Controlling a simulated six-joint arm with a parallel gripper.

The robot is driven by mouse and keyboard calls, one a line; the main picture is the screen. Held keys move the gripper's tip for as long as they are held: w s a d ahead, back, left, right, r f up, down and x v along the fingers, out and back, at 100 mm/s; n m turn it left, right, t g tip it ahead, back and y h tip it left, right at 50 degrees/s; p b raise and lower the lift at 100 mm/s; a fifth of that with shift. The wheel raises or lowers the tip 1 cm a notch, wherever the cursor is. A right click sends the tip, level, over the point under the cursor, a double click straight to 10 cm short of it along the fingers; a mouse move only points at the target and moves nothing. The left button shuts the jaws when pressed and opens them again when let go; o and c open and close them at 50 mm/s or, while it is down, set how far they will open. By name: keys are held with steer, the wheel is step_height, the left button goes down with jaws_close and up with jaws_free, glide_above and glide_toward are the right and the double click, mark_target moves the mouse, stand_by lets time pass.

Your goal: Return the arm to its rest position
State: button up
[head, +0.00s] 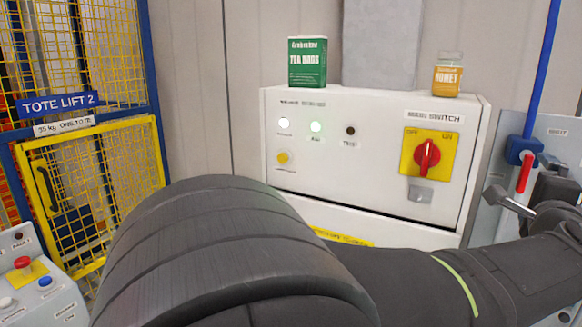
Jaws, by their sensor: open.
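My own dark grey arm fills the lower part of the head view. A large ribbed link lies in the lower middle, and a slimmer link with a yellow-green stripe runs to the right edge. I cannot make out my gripper in this view. A white control cabinet (375,150) stands behind the arm. It bears a red rotary main switch on a yellow plate (427,155), with its handle upright. The arm hides the cabinet's lower part.
A green tea bags box (307,63) and a honey jar (447,76) stand on the cabinet. A yellow mesh gate (95,190) of Tote Lift 2 is at left, above a button box (35,285). A blue pipe with a red-handled valve (524,172) is at right.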

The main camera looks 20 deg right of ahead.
mark_target(527, 176)
steer(key=v, duration=1)
steer(key=x, duration=1.7)
steer(key=shift+w+d, duration=0.2)
steer(key=shift+w, duration=0.1)
steer(key=shift+w+d+n, duration=0.1)
steer(key=shift+d+n, duration=0.2)
steer(key=n, duration=0.3)
steer(key=s+n, duration=0.1)
steer(key=n, duration=0.1)
steer(key=d+r+n, duration=0.1)
steer(key=n, duration=0.2)
steer(key=shift+s+d+n, duration=0.15)
steer(key=shift+s+n, duration=0.15)
steer(key=shift+s, duration=0.05)
steer(key=shift+s+d+r+n, duration=0.1)
steer(key=shift+r+n, duration=0.25)
steer(key=shift+n, duration=0.95)
steer(key=shift+s+d+r+n, duration=0.1)
steer(key=shift+r+n, duration=0.25)
steer(key=shift+n, duration=0.95)
steer(key=shift+s+d+r+n, duration=0.1)
steer(key=shift+r+n, duration=0.2)
steer(key=shift+n, duration=1)
